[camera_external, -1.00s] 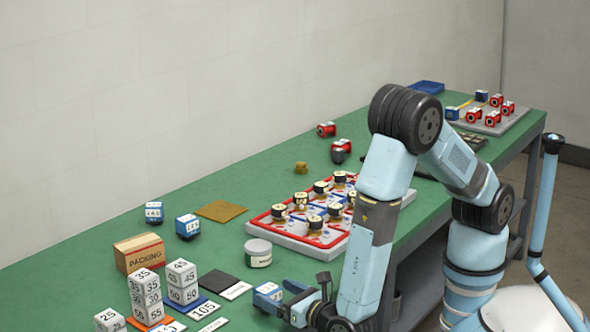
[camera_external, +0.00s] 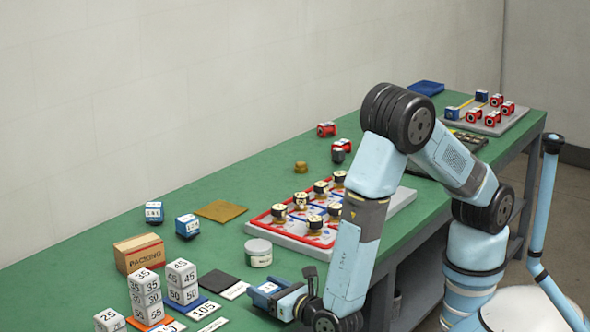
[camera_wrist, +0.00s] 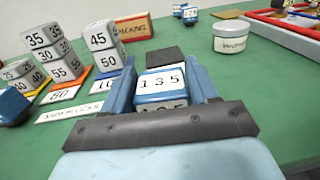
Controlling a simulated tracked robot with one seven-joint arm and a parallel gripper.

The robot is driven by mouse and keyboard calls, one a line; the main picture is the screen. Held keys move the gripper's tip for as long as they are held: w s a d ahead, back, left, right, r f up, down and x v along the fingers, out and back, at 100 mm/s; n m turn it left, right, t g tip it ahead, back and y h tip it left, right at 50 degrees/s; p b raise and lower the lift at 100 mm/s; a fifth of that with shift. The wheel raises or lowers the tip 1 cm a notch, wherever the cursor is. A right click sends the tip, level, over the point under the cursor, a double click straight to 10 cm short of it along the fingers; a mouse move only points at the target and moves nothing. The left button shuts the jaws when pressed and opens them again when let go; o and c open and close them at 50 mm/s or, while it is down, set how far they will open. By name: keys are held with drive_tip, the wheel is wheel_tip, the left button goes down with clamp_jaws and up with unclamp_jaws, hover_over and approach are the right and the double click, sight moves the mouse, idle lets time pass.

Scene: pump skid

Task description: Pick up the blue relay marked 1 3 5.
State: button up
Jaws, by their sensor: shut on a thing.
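The blue relay marked 1 3 5 (camera_wrist: 161,83) is between the two fingers of my gripper (camera_wrist: 162,92) in the wrist view. Its white top label reads 1 3 5, and a second label on its near face is partly cut off by my gripper's body. My gripper is shut on it, one finger on each side. In the external view the relay (camera_external: 268,288) shows at the tip of my gripper (camera_external: 272,295), near the front edge of the green table. I cannot tell whether it still touches the table.
White numbered blocks (camera_external: 152,297) stand stacked at the left on coloured cards. A black card (camera_external: 220,281), a pale jar (camera_external: 258,253) and a packing box (camera_external: 140,253) are close by. Two other blue relays (camera_external: 187,226) stand farther back. A tray of round-topped pieces (camera_external: 270,232) lies to the right.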

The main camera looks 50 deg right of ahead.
drive_tip(key=shift+c, duration=1.2)
drive_tip(key=shift+r, duration=0.1)
